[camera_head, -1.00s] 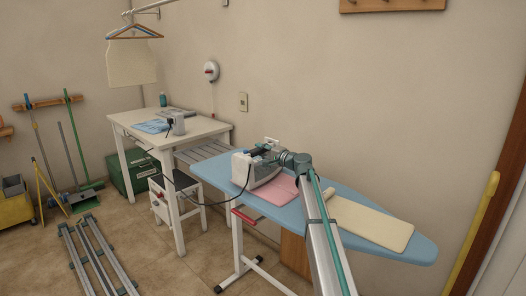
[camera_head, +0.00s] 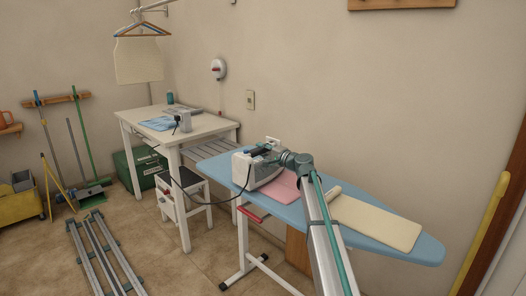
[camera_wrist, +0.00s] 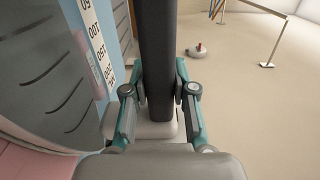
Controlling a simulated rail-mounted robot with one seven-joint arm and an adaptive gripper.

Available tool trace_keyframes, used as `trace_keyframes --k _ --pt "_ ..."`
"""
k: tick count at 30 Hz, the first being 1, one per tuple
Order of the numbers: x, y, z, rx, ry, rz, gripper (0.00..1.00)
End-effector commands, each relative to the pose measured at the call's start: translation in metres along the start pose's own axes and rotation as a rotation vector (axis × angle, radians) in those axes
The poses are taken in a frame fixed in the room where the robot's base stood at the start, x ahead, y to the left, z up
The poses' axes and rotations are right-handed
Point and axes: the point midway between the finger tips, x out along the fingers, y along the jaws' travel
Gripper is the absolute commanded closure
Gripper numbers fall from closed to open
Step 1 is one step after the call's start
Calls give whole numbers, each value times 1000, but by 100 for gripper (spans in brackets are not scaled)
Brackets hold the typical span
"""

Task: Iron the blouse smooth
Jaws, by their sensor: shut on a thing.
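A pale blue ironing board (camera_head: 225,168) runs across the right side of the head view. A large grey-white iron (camera_head: 250,175) with a dark handle sits toward its left end. My gripper (camera_head: 272,152) is shut on the handle; in the wrist view its fingers (camera_wrist: 158,95) flank the dark handle (camera_wrist: 158,45). A pink cloth (camera_head: 285,184) lies on the board beside the iron, partly hidden by it and my arm. A cream cloth (camera_head: 375,222) lies flat farther right, its left end hidden by my arm. I cannot tell which is the blouse.
A black cord (camera_head: 212,203) hangs in a loop from the iron. A white table (camera_head: 140,114) holds a blue cloth (camera_head: 158,124) and a small grey device (camera_head: 184,121). The board's right end is bare.

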Motion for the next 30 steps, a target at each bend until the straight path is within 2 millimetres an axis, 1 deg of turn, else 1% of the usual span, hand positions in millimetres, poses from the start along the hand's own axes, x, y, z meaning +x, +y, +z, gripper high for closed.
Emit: trace_keyframes --k 1,6,11,30 --pt "0 -4 0 3 1 -6 100" --pt "0 -5 -1 3 1 -6 100" --pt "0 -13 -1 3 2 -7 100" --pt "0 -59 -2 3 2 -7 100"
